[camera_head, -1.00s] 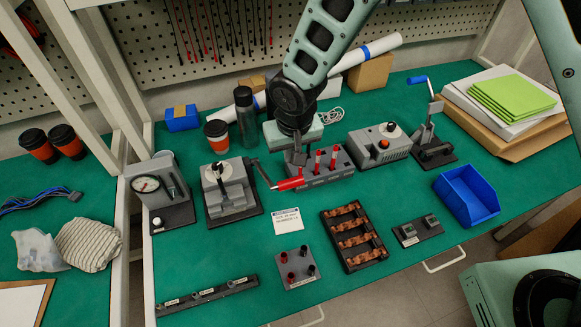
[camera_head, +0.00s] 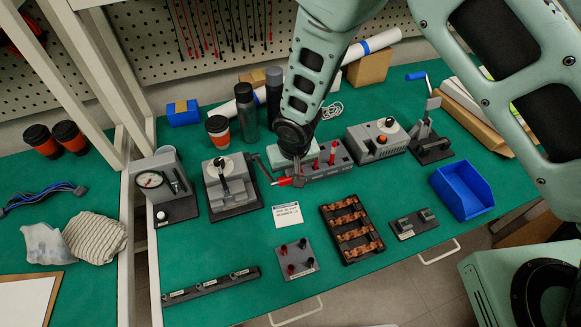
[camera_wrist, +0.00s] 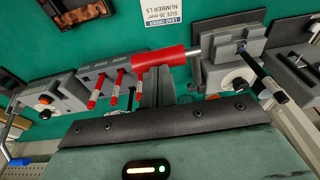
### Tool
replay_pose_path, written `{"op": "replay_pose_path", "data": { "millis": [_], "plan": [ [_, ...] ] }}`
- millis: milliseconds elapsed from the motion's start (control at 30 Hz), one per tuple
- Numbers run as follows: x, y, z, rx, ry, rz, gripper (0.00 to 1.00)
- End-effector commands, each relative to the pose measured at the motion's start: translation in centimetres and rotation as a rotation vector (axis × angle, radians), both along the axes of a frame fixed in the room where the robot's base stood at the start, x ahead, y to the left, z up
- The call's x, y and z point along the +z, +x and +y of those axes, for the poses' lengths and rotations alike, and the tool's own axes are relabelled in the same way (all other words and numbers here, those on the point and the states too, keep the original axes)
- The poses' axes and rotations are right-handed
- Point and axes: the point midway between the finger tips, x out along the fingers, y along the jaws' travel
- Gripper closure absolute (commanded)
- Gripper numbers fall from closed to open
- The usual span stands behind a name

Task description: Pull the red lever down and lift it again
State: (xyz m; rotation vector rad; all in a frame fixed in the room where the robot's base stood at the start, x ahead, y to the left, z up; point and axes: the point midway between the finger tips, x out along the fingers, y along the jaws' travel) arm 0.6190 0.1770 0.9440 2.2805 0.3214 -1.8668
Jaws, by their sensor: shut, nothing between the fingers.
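The red lever (camera_head: 283,182) is a red cylindrical grip on an arm of the grey press-like machine (camera_head: 218,172). In the wrist view the red grip (camera_wrist: 160,68) is large, with a metal rod running right towards the machine (camera_wrist: 233,50). In the wrist view my gripper (camera_wrist: 157,85) is shut and empty, its dark fingertips at the grip; I cannot tell if they touch it. In the head view my gripper (camera_head: 298,176) is low over the lever and hides part of the grip.
Behind my gripper is a grey block with red-handled tools (camera_head: 328,160). Left stands a gauge device (camera_head: 160,190). In front lie a label card (camera_head: 287,216), a terminal block (camera_head: 297,260) and a tray of copper parts (camera_head: 350,230). The front mat between them is clear.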

Motion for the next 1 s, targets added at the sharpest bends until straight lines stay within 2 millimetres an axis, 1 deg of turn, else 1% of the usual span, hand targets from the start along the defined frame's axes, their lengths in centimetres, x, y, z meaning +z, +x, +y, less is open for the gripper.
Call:
{"op": "replay_pose_path", "data": {
  "millis": [200,633,800,1000],
  "plan": [
    [-1.9,-0.9,-0.1,0.005,0.01,-0.049,1.0],
    [-4.9,-2.5,-0.5,0.004,0.056,-0.194,1.0],
    [-6.3,-3.0,-0.8,0.0,0.063,-0.22,1.0],
    [-6.9,-3.4,-0.9,0.0,0.063,-0.22,1.0]
  ]
}}
